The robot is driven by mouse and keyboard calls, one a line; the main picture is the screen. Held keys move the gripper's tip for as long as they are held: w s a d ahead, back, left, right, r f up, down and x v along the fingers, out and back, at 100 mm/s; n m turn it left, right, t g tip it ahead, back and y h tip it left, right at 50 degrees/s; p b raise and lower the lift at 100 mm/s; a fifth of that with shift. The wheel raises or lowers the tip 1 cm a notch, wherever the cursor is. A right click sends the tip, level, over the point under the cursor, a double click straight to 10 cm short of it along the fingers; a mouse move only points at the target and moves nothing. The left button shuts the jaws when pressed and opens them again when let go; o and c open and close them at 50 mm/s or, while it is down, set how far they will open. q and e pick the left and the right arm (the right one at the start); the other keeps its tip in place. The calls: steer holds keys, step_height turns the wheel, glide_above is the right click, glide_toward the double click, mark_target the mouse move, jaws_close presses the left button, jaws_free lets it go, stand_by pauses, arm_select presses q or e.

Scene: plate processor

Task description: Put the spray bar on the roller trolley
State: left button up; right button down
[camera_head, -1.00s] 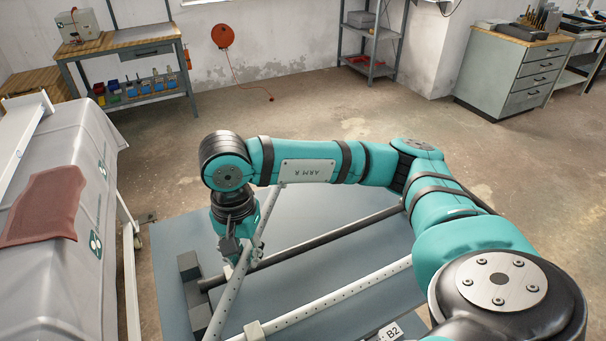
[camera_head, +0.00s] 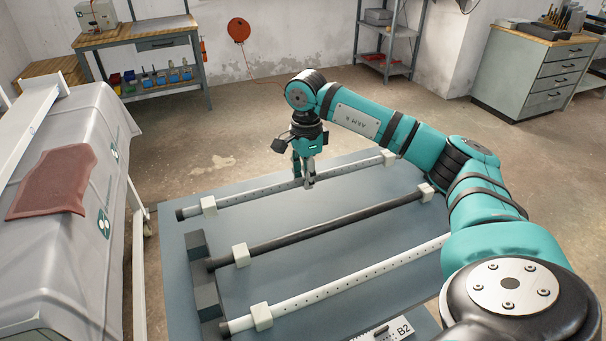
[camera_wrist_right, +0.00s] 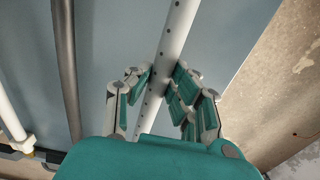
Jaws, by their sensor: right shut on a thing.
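The spray bar (camera_head: 255,194), a pale perforated tube with dark ends, lies along the far side of the blue-grey roller trolley (camera_head: 330,255). It runs roughly parallel to the other bars and lines up with a white block near each end. I cannot tell whether it is fully seated in the blocks. My right gripper (camera_head: 308,182) is shut on the bar near its middle, from above. In the right wrist view, the fingers (camera_wrist_right: 164,92) stand on both sides of the bar (camera_wrist_right: 178,30). My left gripper is not in view.
A dark rod (camera_head: 330,223) and another perforated white bar (camera_head: 340,285) lie nearer on the trolley. A dark beam (camera_head: 203,275) is at its left. A grey machine housing with a red cloth (camera_head: 55,180) stands close left. The floor behind is clear.

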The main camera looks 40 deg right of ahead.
mark_target(302, 188)
steer(key=w+d, duration=0.2)
steer(key=w, duration=0.1)
steer(key=shift+w+f, duration=0.1)
steer(key=shift+w, duration=0.2)
steer(key=shift+f+p, duration=0.5)
steer(key=shift+f, duration=1.35)
steer(key=shift+f, duration=0.1)
steer(key=c, duration=1.2)
jaws_free()
step_height(302, 188, up, 12)
